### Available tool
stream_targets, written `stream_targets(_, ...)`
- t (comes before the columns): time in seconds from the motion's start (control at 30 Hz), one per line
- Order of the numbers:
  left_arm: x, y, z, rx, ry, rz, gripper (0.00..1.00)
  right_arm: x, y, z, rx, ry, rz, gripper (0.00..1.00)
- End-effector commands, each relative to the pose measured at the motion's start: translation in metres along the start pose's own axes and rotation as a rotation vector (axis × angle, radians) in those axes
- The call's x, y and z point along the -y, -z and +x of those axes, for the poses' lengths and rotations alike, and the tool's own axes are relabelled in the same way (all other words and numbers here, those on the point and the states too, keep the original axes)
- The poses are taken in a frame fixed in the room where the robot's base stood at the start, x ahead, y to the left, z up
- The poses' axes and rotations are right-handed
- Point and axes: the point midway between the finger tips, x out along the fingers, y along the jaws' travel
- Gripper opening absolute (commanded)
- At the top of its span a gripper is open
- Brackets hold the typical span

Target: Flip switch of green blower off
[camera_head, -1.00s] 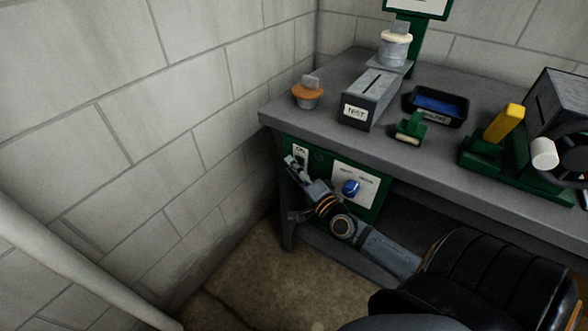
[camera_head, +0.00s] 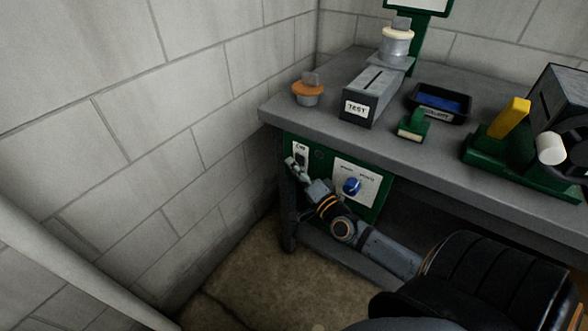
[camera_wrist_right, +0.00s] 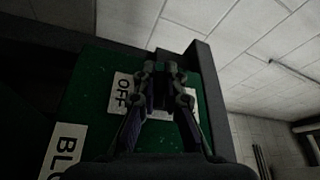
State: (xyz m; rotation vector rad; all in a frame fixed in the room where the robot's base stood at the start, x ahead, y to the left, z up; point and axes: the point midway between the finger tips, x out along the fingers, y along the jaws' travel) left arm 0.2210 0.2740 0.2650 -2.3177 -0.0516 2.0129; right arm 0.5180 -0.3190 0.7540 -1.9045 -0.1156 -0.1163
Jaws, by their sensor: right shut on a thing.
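The green blower panel (camera_head: 318,160) is fixed under the bench's front edge, at its left end. A small white switch plate (camera_head: 301,149) is at the panel's left side. In the right wrist view, the plate (camera_wrist_right: 122,94) reads OFF. My right gripper (camera_head: 292,166) is at this plate, with its fingers close together. In the right wrist view, the fingertips (camera_wrist_right: 164,69) are over the plate and shut on the switch, which they mostly hide. The lever's position cannot be told. My left gripper is not in view.
A blue knob (camera_head: 352,186) on a white plate sits right of my wrist. The grey bench top (camera_head: 425,160) overhangs the panel. It carries a TEST box (camera_head: 358,108), a black tray (camera_head: 462,118) and other items. A block wall (camera_head: 190,120) stands left.

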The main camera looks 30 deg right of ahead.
Motion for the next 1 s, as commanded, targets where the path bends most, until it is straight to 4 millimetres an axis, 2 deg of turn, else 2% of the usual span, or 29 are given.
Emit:
stream_targets(0.1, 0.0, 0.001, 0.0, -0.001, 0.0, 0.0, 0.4, -0.001, 0.0, 0.0, 0.001, -0.002, -0.001, 0.0)
stream_targets(0.13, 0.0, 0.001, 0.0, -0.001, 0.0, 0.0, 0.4, -0.001, 0.0, 0.0, 0.001, -0.003, -0.001, 0.13)
stream_targets(0.3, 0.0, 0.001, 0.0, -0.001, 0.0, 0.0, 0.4, -0.001, 0.0, 0.0, 0.001, -0.002, -0.001, 0.33)
stream_targets(0.63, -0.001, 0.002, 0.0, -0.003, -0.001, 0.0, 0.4, -0.001, 0.0, -0.006, 0.002, -0.003, -0.002, 0.33)
stream_targets(0.77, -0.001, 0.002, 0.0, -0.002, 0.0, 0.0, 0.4, -0.001, -0.001, -0.029, 0.007, -0.006, -0.003, 0.33)
stream_targets(1.0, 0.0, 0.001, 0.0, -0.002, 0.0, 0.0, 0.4, -0.002, -0.002, -0.086, 0.008, -0.008, -0.003, 0.33)
